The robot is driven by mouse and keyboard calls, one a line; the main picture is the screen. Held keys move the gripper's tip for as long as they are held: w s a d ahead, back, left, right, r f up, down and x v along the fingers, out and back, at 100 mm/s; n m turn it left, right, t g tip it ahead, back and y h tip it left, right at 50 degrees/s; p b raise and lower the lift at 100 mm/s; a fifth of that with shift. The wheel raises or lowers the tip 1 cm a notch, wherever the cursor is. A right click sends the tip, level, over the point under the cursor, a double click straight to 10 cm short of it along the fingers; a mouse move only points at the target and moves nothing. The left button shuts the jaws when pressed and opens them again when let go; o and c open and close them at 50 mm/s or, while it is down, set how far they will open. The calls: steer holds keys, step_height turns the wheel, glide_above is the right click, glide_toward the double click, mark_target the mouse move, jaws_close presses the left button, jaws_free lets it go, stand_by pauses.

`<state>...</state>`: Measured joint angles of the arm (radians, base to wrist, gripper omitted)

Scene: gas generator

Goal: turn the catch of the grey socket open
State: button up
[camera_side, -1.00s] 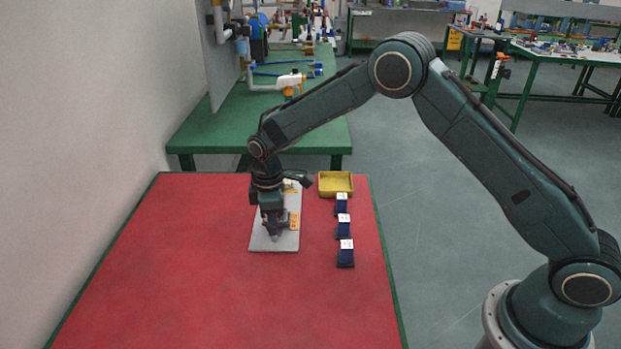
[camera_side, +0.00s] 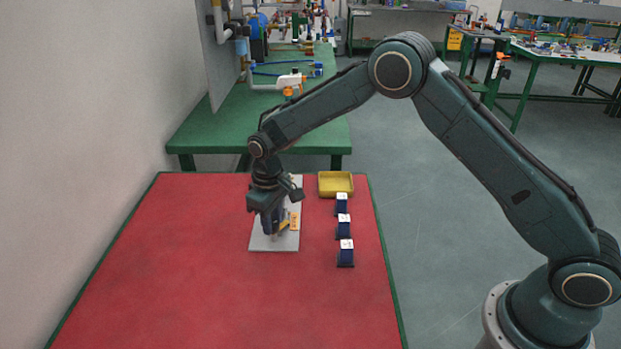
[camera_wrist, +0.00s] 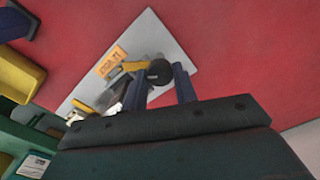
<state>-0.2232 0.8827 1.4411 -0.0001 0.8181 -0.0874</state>
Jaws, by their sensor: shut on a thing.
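A light grey plate (camera_side: 263,242) lies on the red table, with an orange label (camera_side: 295,220) on its right part. My gripper (camera_side: 273,232) is low over the plate's front half, pointing down. In the wrist view, its two blue fingers (camera_wrist: 163,82) stand on either side of a dark round part, which I take for the socket's catch (camera_wrist: 159,71). A yellow piece (camera_wrist: 131,66) sticks out beside it, toward the label. The fingers and palm hide most of the grey socket's body.
A yellow tray (camera_side: 335,174) stands behind and right of the plate. Three dark blue blocks with white tops (camera_side: 344,246) stand in a row in front of it. The red table to the left and front is clear.

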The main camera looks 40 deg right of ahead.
mark_target(273, 223)
steer(key=m, duration=0.5)
steer(key=shift+m, duration=0.3)
steer(key=m, duration=0.4)
steer(key=shift+r+m, duration=0.1)
steer(key=shift+m, duration=0.3)
steer(key=o, duration=1)
steer(key=shift+c, duration=0.2)
step_height(273, 223, up, 14)
